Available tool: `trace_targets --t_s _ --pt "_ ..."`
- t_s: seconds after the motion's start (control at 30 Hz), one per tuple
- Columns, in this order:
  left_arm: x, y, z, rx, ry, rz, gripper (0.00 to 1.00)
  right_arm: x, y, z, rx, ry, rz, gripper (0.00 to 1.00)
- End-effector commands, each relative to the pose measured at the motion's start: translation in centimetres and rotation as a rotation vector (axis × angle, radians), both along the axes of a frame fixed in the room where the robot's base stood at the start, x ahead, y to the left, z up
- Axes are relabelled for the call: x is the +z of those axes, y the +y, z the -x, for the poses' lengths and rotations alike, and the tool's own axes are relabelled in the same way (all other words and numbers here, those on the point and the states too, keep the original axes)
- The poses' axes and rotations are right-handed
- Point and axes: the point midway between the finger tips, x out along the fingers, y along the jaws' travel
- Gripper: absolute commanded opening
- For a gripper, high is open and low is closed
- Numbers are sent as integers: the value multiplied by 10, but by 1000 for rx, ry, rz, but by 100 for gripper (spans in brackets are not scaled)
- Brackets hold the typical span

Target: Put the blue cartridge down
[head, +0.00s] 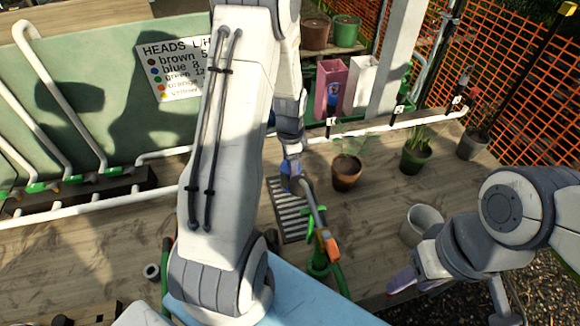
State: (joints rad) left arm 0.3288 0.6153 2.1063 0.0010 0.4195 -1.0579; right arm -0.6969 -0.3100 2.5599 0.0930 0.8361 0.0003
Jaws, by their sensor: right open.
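A blue piece (291,168), which looks like the blue cartridge, shows at the end of my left arm, over the far end of a slatted grey grate (291,212). My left gripper (290,155) is at this blue piece. Its fingers are too small and partly hidden to tell whether they are shut on it, or whether the piece touches the grate. My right gripper (450,292) is at the lower right, open and empty, its fingers spread wide apart.
A green-handled hose nozzle (320,225) stands right beside the grate. A brown pot (346,172) and a grey bucket (421,222) stand to the right. White pipes (390,127) run behind. A sign board (175,68) stands at the back left.

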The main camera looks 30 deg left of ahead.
Motion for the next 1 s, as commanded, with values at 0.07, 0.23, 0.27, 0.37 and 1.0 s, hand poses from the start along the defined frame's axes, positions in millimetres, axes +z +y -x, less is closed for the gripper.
trace_targets --t_s 0.07,0.23,0.27,0.37,1.0 --pt "0 0 0 0 0 0 17 0 0 0 0 0 0 50" --pt "-3 0 0 0 0 0 81 -2 0 0 0 0 0 50" --pt "-2 0 0 0 0 0 93 -2 0 0 0 0 0 50" --pt "-2 0 0 0 0 0 100 -2 0 0 0 0 0 50" --pt "75 1 -1 0 -8 -3 100 -13 0 0 1 0 0 50"
